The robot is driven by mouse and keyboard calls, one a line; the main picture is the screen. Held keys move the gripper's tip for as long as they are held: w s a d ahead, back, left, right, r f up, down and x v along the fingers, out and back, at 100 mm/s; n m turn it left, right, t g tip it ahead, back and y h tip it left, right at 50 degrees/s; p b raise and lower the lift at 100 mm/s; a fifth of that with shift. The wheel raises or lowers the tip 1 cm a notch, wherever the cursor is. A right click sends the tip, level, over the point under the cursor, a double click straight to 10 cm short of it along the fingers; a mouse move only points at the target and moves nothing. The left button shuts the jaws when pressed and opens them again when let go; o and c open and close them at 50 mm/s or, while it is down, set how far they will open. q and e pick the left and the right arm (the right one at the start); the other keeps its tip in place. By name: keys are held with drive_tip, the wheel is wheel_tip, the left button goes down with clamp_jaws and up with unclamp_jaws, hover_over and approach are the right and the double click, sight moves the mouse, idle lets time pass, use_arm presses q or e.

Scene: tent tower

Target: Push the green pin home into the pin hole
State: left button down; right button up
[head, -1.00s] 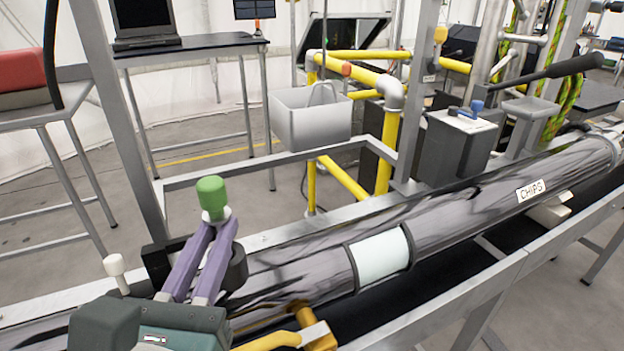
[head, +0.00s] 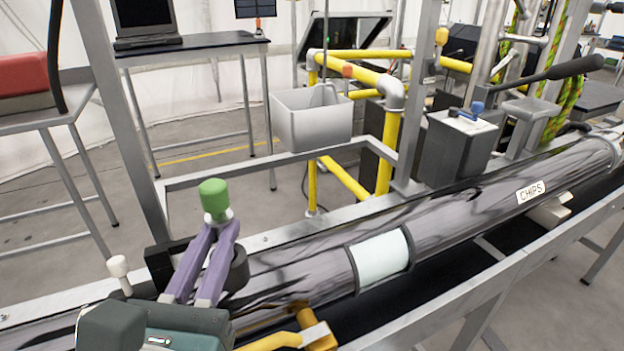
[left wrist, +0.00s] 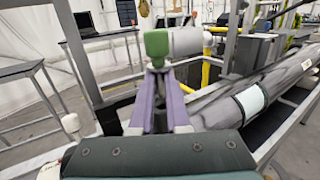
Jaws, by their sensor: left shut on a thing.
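The green pin (head: 214,198) has a green cylindrical head above a short white part. My left gripper (head: 221,226), with purple fingers, is shut on the pin just under the green head and holds it upright. In the left wrist view the green head (left wrist: 157,43) stands above the fingertips. The fingers reach over a black clamp-like block (head: 160,264) at the near end of the grey tube (head: 300,277). I cannot make out the pin hole or whether the pin's lower end is in it. My right gripper is not in view.
A white-topped knob (head: 119,267) stands left of my fingers. A grey bin (head: 311,122) hangs beyond the rail, beside yellow pipes (head: 386,150). A tube labelled CHIPS runs to the right along a metal frame (head: 480,285). A laptop table (head: 190,45) stands behind.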

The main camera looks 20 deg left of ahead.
use_arm(q)
drive_tip(key=shift+f+b, duration=1.4)
drive_tip(key=shift+f, duration=0.25)
drive_tip(key=c, duration=0.8)
unclamp_jaws()
drive_tip(key=shift+f, duration=0.1)
